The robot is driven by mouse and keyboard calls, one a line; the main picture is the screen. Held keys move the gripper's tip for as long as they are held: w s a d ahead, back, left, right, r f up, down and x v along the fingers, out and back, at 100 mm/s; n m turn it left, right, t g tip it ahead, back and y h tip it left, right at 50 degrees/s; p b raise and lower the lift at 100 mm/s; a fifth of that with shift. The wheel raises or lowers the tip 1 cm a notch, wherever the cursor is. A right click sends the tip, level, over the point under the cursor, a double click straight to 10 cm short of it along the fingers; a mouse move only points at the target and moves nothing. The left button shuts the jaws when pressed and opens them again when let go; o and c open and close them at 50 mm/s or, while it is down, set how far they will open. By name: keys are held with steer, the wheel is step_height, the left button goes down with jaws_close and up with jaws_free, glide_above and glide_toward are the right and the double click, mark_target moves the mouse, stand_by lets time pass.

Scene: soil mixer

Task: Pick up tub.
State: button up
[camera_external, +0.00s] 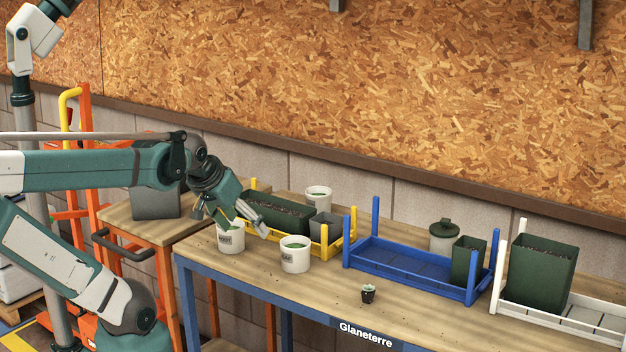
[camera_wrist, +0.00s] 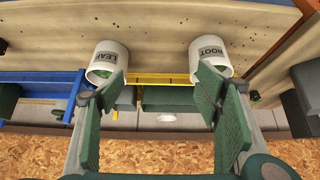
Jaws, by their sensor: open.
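A white tub marked ROOT (camera_external: 230,241) stands at the table's left end, with something green in its mouth. A white tub marked LEAF (camera_external: 295,257) with green contents stands to its right. In the wrist view the LEAF tub (camera_wrist: 107,57) is upper left and the ROOT tub (camera_wrist: 210,53) upper right, both upside down. A third white tub (camera_external: 318,195) stands at the back. My gripper (camera_external: 247,222) is open and empty, near the ROOT tub's top right. In the wrist view my gripper's fingers (camera_wrist: 163,92) are wide apart, overlapping the tubs' rims; contact cannot be told.
A yellow crate (camera_external: 345,243) with a dark green planter (camera_external: 277,215) is behind the tubs. A small seedling pot (camera_external: 368,296) stands near the front edge.

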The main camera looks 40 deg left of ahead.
steer(key=r+n+g+p, duration=0.1)
steer(key=n+g+p, duration=0.3)
steer(key=n+p, duration=0.85)
glide_above(231, 237)
steer(key=w+b, duration=0.2)
steer(key=n, duration=0.1)
steer(key=shift+w+a+f+n+g+h+p, duration=0.15)
steer(key=shift+a+n+g+p, duration=0.35)
steer(key=shift+n+p, duration=0.8)
steer(key=shift+w+a+f+n+g+h+p, duration=0.1)
steer(key=shift+a+f+n+g+h+p, duration=0.15)
steer(key=shift+a+n+p, duration=1)
steer(key=shift+w+a+f+n+g+h+p, duration=0.15)
steer(key=shift+n+g+p, duration=0.35)
steer(key=shift+n, duration=1.5)
steer(key=shift+s+d, duration=0.1)
steer(key=shift+f, duration=0.1)
steer(key=shift+d+f, duration=0.15)
steer(key=shift+f, duration=1.1)
